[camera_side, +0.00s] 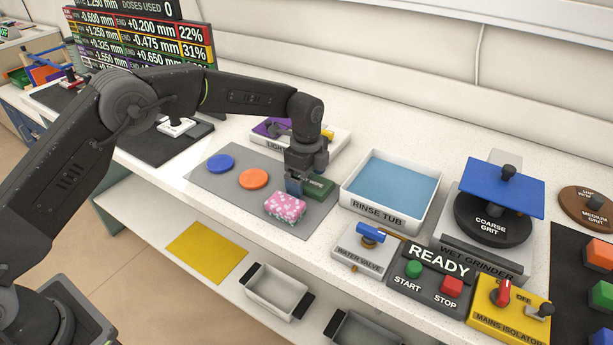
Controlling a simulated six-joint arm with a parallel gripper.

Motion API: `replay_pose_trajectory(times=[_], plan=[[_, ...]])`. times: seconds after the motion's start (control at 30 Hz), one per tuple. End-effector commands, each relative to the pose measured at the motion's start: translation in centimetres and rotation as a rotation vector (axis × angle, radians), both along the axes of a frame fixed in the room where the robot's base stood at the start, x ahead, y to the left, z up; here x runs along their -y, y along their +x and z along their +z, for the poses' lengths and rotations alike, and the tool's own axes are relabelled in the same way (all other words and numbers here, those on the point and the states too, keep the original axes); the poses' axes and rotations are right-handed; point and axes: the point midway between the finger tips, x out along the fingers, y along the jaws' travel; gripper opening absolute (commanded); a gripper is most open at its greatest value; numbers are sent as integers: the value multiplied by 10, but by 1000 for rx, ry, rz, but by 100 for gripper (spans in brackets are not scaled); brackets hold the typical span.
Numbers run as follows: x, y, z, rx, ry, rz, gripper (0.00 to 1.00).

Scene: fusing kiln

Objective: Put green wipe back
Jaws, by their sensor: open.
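The green wipe (321,184) is a dark green block with lettering partly reading "WIPE". It lies at the right end of the grey mat (225,189), near the rinse tub. My gripper (294,187) points down just left of the wipe and hides its left part. Its jaws are open, with bluish fingertips low over the mat. I cannot tell whether a finger touches the wipe. A pink-and-white speckled block (285,206) sits on the mat just in front of the gripper.
A blue disc (220,163) and an orange disc (254,179) lie on the mat to the left. The rinse tub (390,192) stands close right. A white tray (338,142) is behind my gripper. The water valve (365,245) and control panel are front right.

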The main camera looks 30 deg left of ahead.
Motion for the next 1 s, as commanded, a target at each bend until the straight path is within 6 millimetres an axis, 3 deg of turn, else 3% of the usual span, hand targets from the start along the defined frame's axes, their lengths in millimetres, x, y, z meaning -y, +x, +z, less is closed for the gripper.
replay_pose_trajectory(times=[0.27, 0.7, 1.0], plan=[[0, 1, 12, 5, -1, 0, 93], [0, 1, 98, 4, 1, 1, 93], [0, 0, 123, 1, 2, 1, 93]])
